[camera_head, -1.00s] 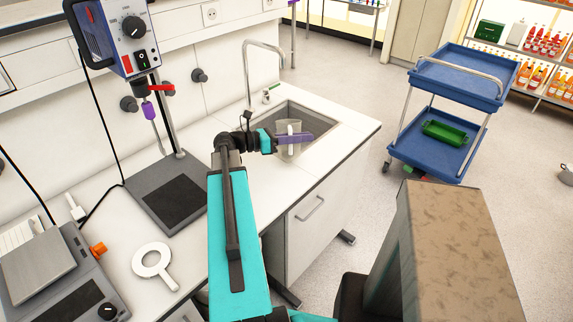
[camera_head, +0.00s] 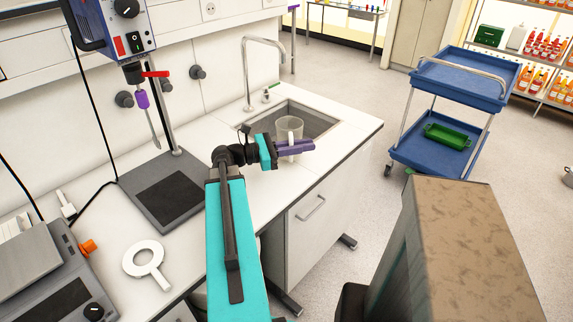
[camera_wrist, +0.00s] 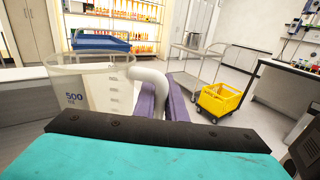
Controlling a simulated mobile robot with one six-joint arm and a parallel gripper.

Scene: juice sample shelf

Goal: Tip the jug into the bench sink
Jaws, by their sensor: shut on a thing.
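A clear jug (camera_head: 289,130) with a white handle is at the front of the bench sink (camera_head: 318,121), overlapping its basin in the head view. My gripper (camera_head: 296,146), with purple fingers, is shut on the jug's handle. In the wrist view the jug (camera_wrist: 88,92) stands close to upright on the left, marked 500, and my fingers (camera_wrist: 168,98) close around its white handle. The jug looks empty, though its bottom is hidden behind my wrist in that view. I cannot tell its exact height over the sink.
A curved tap (camera_head: 247,75) rises behind the sink. A stirrer stand (camera_head: 165,185) is on the bench to the left, near a white ring-shaped tool (camera_head: 145,262). A blue cart (camera_head: 445,100) stands across clear floor on the right.

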